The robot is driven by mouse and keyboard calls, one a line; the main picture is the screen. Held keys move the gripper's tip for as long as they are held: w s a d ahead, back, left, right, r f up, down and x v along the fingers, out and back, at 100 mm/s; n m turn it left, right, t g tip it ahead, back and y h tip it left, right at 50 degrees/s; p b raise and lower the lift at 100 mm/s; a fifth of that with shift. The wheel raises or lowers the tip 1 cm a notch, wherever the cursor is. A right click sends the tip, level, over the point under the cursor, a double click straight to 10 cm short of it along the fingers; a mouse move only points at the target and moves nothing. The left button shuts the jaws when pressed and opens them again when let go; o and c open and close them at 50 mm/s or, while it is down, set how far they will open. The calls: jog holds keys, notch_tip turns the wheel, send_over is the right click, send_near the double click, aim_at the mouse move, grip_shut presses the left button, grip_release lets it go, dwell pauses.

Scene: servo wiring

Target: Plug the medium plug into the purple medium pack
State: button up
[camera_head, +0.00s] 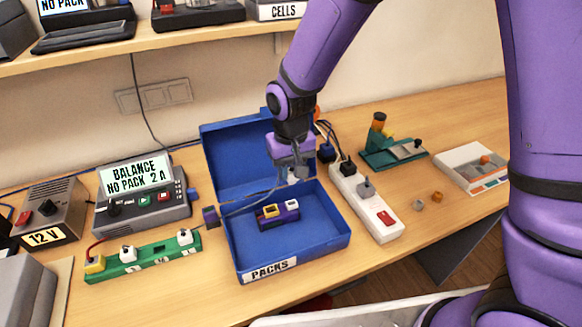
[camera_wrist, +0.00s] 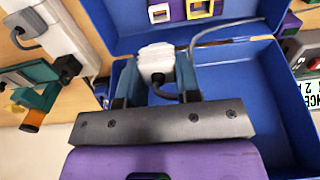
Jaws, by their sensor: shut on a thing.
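My gripper (camera_head: 296,177) is above the open blue box in the head view, shut on a white plug (camera_wrist: 157,60). In the wrist view both fingers grip the plug's sides. A grey cable (camera_head: 246,202) runs from the plug to the left, across the box, toward a dark block (camera_head: 211,216) at its left rim. The purple pack (camera_head: 278,220) lies on the box floor, below and slightly left of my gripper, with one yellow-framed and one white socket on top. In the wrist view the pack (camera_wrist: 180,16) shows at the top edge, apart from the plug.
The blue box (camera_head: 340,240), labelled PACKS, has its lid raised behind my gripper. A white power strip (camera_head: 381,224) stands right of it. A green strip (camera_head: 150,258) with sockets and the charger reading BALANCE (camera_head: 146,212) stand left. The box floor around the pack is free.

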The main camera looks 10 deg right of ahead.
jog(key=shift+f, duration=2.85)
jog(key=shift+f, duration=1.3)
jog(key=o, duration=1)
notch_tip(320, 180, up, 10)
jog(key=shift+r, duration=0.35)
